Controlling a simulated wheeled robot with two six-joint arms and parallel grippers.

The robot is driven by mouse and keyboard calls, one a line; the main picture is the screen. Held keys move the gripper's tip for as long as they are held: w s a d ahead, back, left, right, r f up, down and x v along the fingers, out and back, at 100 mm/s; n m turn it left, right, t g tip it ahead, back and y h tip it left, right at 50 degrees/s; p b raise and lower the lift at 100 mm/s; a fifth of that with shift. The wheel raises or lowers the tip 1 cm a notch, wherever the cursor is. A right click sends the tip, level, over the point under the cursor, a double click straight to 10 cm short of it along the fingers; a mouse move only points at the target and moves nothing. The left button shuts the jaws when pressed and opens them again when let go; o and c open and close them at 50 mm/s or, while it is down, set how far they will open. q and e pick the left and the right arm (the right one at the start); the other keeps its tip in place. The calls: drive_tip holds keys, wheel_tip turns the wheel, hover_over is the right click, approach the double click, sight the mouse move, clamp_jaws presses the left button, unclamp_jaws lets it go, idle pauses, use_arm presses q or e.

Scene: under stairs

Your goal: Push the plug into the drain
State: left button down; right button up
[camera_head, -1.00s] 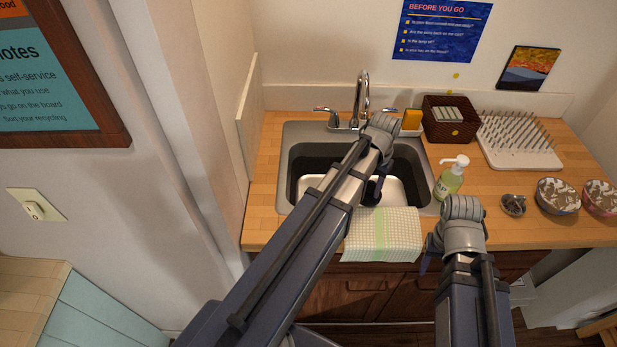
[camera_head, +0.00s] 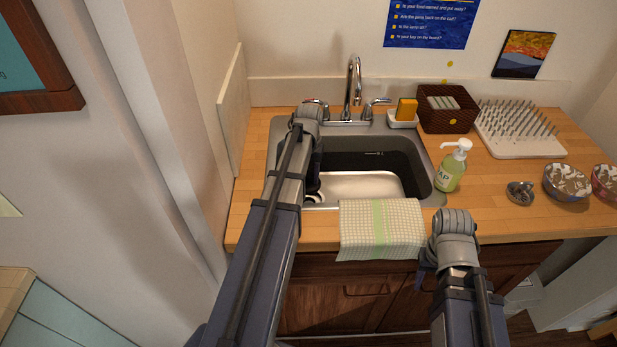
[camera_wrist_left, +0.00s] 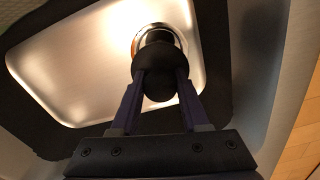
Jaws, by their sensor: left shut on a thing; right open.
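The metal sink (camera_head: 428,170) is set in the wooden counter, with its pale basin floor (camera_head: 365,186) visible. My left gripper (camera_head: 315,180) reaches down into the left side of the basin. In the left wrist view my left gripper (camera_wrist_left: 160,85) is shut on the black plug (camera_wrist_left: 152,60), holding it by its rounded knob. The plug lies in front of the drain's shiny ring (camera_wrist_left: 136,42) and hides most of the opening. I cannot tell whether the plug touches the drain. My right gripper (camera_head: 427,268) hangs in front of the counter, partly hidden by its wrist.
The faucet (camera_head: 353,85) rises behind the sink. A checked cloth (camera_head: 380,228) hangs over the front edge. A soap bottle (camera_head: 452,168), metal strainer (camera_head: 519,193), bowl (camera_head: 566,182), basket (camera_head: 447,110), sponge (camera_head: 406,108) and drying rack (camera_head: 520,130) stand to the right.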

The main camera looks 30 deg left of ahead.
sight(309, 188)
use_arm(q)
drive_tip(key=shift+f+b, duration=2.8)
drive_tip(key=shift+f, duration=0.1)
drive_tip(key=shift+f+b, duration=1.3)
drive_tip(key=shift+r, duration=0.1)
unclamp_jaws()
drive_tip(key=shift+r, duration=0.15)
drive_tip(key=shift+r+p, duration=2.85)
drive_tip(key=shift+p, duration=0.25)
